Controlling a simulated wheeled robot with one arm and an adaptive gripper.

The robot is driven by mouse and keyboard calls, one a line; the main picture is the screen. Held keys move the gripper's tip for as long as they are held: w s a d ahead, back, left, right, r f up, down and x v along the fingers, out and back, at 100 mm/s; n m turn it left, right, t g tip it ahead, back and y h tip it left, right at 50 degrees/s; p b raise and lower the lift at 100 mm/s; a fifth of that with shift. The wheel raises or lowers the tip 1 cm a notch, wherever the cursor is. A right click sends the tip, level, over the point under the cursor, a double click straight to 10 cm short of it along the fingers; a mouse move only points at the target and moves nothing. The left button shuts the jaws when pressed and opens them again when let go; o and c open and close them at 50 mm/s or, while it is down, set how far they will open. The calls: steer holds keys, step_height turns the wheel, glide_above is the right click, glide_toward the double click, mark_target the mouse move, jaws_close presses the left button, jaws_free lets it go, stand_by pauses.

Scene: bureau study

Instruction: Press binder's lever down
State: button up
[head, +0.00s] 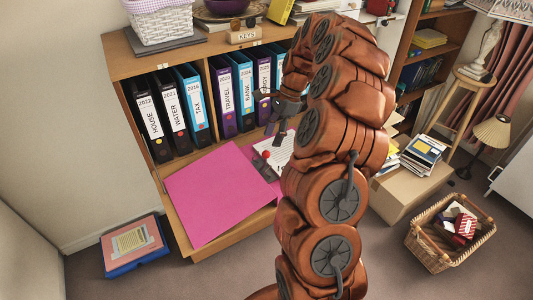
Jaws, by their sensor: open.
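An open binder with a pink inner cover (220,195) lies on the pulled-out wooden board in the head view. A white lined sheet (282,150) lies on its right part, partly behind my arm. The binder's dark metal mechanism (264,170) shows near the middle, with a small red piece (266,155) at its upper end; this looks like the lever's tip, but its exact position is too small to tell. My gripper (267,115) is open, above and beyond the mechanism, apart from it as far as I can see. My arm hides the binder's right side.
Upright binders, including a black one (147,118) and a purple one (223,97), fill the shelf behind. A wooden stool (471,82), a cardboard box (402,190) and a wicker basket (440,258) stand right. A flat stack (133,245) lies on the floor left.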

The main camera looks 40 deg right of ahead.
mark_target(266, 154)
steer(key=shift+p+x, duration=1)
steer(key=shift+x, duration=2.75)
steer(key=shift+s+a, duration=0.1)
steer(key=shift+r, duration=0.1)
jaws_close()
